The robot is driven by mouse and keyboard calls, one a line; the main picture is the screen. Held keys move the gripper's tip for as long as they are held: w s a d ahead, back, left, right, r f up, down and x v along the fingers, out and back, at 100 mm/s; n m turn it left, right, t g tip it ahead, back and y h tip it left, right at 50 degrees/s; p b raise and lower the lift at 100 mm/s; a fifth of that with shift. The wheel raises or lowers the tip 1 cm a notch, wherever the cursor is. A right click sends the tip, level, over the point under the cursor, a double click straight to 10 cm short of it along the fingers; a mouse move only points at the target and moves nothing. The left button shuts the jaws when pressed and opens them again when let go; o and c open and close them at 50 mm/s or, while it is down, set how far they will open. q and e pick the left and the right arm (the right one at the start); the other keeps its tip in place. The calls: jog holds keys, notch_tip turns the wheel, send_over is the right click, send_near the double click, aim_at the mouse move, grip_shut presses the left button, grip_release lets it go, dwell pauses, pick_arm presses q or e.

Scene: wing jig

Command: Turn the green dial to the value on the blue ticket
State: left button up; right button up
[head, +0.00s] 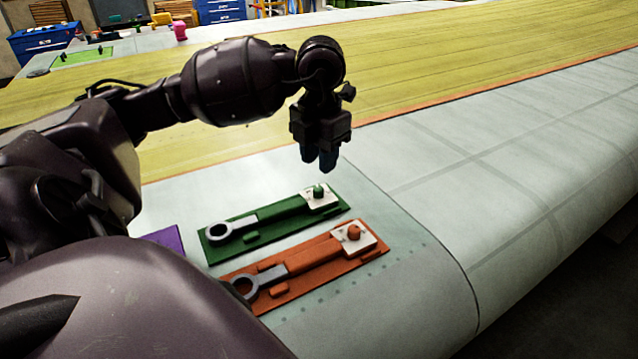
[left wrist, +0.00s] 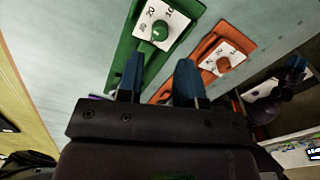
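The green dial (head: 319,190) is a small knob on a white plate at the right end of a green panel (head: 275,224) on the grey wing surface. In the left wrist view the green dial (left wrist: 160,31) has numbers around it; 20 and 10 can be read, others are unclear. My left gripper (head: 321,162) points down above and behind the dial, apart from it. In the left wrist view its blue fingers (left wrist: 158,80) are spread with nothing between them. I cannot make out a blue ticket.
An orange panel (head: 345,262) with an orange dial (head: 353,232) lies in front of the green one. Both panels carry a wrench-shaped part. A purple panel (head: 165,238) shows at the left, partly behind my arm. The wing to the right is clear.

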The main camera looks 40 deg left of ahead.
aim_at(318, 188)
pick_arm(q)
notch_tip(318, 188, down, 7)
jog(key=shift+a+r, duration=0.1)
pick_arm(e)
jog(key=shift+w+a+r, duration=0.1)
jog(key=shift+w+r, duration=0.45)
jog(key=shift+r, duration=0.05)
jog(key=shift+s+f, duration=0.1)
jog(key=shift+s, duration=0.05)
pick_arm(q)
grip_shut()
jog(key=m+b, duration=0.3)
jog(key=shift+f, duration=0.2)
jog(key=shift+r+m+b, duration=0.15)
jog(key=shift+m+b, duration=0.3)
jog(key=shift+m, duration=0.35)
jog(key=shift+r, duration=0.1)
pick_arm(e)
jog(key=f, duration=0.5)
jog(key=shift+s, duration=0.25)
pick_arm(q)
grip_release()
pick_arm(e)
jog(key=shift+s+f, duration=0.15)
jog(key=shift+s, duration=0.3)
